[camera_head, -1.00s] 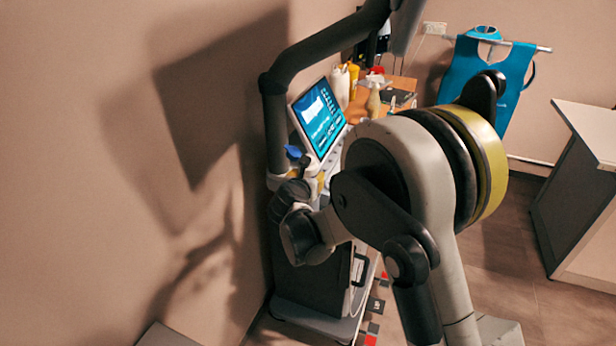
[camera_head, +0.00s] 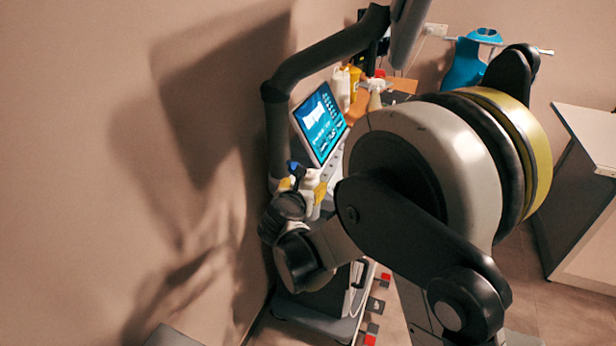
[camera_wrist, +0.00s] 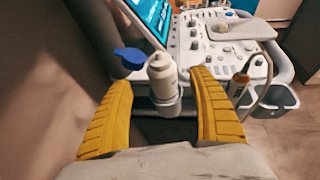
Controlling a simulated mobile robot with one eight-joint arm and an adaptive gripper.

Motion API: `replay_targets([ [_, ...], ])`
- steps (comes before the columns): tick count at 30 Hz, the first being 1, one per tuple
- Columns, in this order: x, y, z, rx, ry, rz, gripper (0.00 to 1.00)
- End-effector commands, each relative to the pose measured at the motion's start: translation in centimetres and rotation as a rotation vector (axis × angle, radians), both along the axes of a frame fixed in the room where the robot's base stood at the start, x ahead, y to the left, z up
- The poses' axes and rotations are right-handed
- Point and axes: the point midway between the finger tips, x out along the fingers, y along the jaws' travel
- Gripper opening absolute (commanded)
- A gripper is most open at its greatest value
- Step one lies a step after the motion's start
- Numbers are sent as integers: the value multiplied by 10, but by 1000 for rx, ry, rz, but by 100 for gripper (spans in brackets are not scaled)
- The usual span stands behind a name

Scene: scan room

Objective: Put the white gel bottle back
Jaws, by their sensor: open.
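The white gel bottle (camera_wrist: 162,76) stands upright between my gripper's yellow fingers in the wrist view, with its cap up. My gripper (camera_wrist: 162,82) is open, with a finger on each side of the bottle and visible gaps. In the head view my gripper (camera_head: 304,188) is at the machine's near left side, partly hidden by my arm.
A blue-topped item (camera_wrist: 130,60) is close to the left finger. The control panel (camera_wrist: 205,35) and screen (camera_head: 320,124) lie beyond. The wall is close on the left.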

Motion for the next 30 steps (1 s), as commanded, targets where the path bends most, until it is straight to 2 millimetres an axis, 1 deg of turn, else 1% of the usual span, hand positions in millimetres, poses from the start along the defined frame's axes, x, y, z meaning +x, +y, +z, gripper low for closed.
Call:
replay_targets([
  [1, -10, 2, 7, -1, 0, 2, 71],
  [3, -21, 4, 11, -1, -1, 3, 71],
  [6, -33, 5, 15, -1, 0, 0, 71],
  [9, -39, 6, 17, -1, 0, 1, 71],
  [14, -41, 6, 18, 1, 0, -1, 71],
  [17, -43, -3, 22, 46, 6, -30, 71],
  [20, -49, -32, 36, 207, 26, -128, 71],
  [23, -67, -77, 56, 481, 50, -307, 71],
  [24, -78, -96, 64, 611, 57, -395, 71],
  [26, -97, -124, 75, 810, 61, -535, 71],
  [27, -112, -141, 80, 940, 60, -632, 71],
  [29, -136, -164, 87, 1134, 54, -780, 71],
  [30, -153, -177, 90, 1261, 45, -880, 71],
])
